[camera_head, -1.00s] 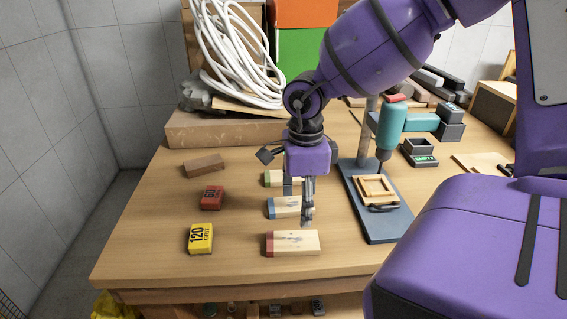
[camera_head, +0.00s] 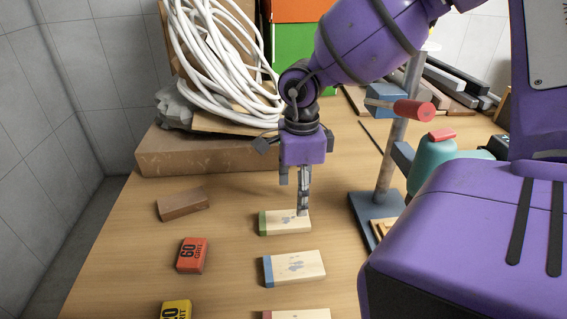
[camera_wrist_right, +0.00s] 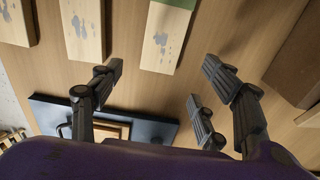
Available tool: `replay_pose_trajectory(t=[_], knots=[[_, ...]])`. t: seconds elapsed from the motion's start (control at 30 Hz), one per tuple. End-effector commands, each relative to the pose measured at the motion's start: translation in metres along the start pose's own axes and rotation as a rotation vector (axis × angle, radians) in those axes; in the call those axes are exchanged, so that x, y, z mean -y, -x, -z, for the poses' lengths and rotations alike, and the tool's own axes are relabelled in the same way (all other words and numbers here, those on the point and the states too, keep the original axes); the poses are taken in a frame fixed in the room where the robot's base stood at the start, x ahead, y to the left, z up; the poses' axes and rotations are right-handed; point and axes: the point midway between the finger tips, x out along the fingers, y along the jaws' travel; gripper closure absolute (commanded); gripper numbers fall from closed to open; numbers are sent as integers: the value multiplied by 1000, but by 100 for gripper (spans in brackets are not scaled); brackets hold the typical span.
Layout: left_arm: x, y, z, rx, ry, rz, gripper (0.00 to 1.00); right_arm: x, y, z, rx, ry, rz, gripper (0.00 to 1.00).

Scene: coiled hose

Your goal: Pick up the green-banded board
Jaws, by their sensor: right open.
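The green-banded board (camera_head: 285,222) is a pale wood block with a green left end and grey smudges, lying flat on the table. It also shows at the top of the right wrist view (camera_wrist_right: 165,42). My right gripper (camera_head: 293,202) is open and empty, pointing down over the board's far side, with one finger partly covering it. In the right wrist view the spread fingers (camera_wrist_right: 162,80) stand on either side of the board's near end, apart from it. I cannot tell the exact height above it. My left gripper is in neither view.
A blue-banded board (camera_head: 294,268) and a red-banded board (camera_head: 298,314) lie nearer. Red (camera_head: 192,255) and yellow (camera_head: 176,309) grit blocks and a brown block (camera_head: 182,205) lie left. A long brown box (camera_head: 205,152) is behind; a drill-press base (camera_head: 374,207) stands right.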

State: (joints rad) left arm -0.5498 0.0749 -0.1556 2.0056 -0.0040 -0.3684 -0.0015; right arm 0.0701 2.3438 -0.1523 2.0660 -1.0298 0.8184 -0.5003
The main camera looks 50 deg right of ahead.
Motion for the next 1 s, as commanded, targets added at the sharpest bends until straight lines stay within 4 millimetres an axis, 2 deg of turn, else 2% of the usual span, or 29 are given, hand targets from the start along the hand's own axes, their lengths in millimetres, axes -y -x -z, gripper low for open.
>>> replay_pose_trajectory(t=[0.37,0.6,0.93,1.0], knots=[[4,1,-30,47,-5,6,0,0,-43,-6,-7,1,-5,31],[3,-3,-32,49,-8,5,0,2,-71,-13,-5,-1,-4,31],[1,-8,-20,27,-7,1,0,2,-76,-14,0,0,-1,31],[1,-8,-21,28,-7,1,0,2,-76,-14,0,0,-1,39]])
